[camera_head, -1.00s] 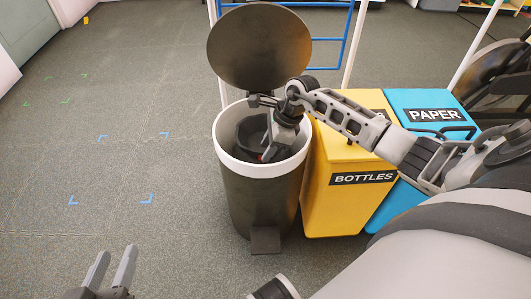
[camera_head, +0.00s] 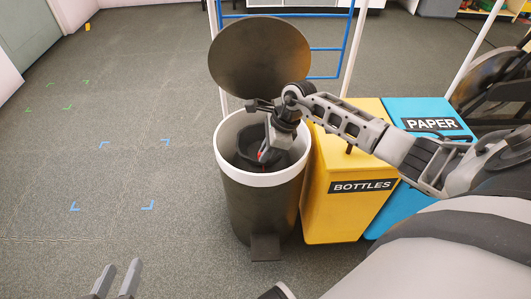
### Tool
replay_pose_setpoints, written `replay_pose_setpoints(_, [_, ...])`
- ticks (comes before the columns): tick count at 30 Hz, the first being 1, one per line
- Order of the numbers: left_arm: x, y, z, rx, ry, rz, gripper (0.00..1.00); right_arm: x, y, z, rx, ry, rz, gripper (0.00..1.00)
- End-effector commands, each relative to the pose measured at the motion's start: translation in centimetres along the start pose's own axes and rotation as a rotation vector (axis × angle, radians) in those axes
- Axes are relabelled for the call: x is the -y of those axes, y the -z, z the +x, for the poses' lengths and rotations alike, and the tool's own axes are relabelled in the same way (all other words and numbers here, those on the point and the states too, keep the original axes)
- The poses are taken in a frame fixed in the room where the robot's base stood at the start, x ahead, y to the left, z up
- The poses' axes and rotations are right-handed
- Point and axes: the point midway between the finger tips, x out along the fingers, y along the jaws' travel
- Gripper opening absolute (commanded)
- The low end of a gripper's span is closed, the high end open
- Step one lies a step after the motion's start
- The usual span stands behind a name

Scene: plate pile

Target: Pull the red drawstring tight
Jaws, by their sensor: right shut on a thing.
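A dark pedal bin with a white rim (camera_head: 262,180) stands with its round lid (camera_head: 260,58) raised. Inside is a black bag (camera_head: 243,158). A small bit of the red drawstring (camera_head: 262,156) shows at my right gripper's fingertips; the rest of it is hidden. My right gripper (camera_head: 265,154) reaches down into the bin opening from the right and is shut on the drawstring. My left gripper (camera_head: 118,281) is at the bottom left edge, its two fingers apart and empty, away from the bin.
A yellow BOTTLES bin (camera_head: 345,215) stands directly right of the pedal bin, and a blue PAPER bin (camera_head: 425,108) beyond it. A blue-barred frame (camera_head: 325,48) is behind. The floor at left is clear, with blue corner marks.

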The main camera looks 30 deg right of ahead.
Motion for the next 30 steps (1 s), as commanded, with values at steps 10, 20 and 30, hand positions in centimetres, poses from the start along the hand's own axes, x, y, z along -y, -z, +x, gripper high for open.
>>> replay_pose_setpoints(10, [0.9, -1.2, 0.2, 0.107, 0.032, -0.003, 0.36, 0.0, -1.3, -3.2, 0.000, 0.001, 0.001, 0.00])
replay_pose_setpoints(20, [0.9, -1.2, 0.1, 0.104, 0.032, -0.002, 0.36, 0.0, -1.2, -3.1, 0.000, 0.001, 0.001, 0.36])
replay_pose_setpoints(30, [0.8, -0.9, 0.0, 0.108, 0.032, -0.002, 0.36, 0.1, -1.3, -4.2, 0.000, 0.002, 0.001, 0.36])
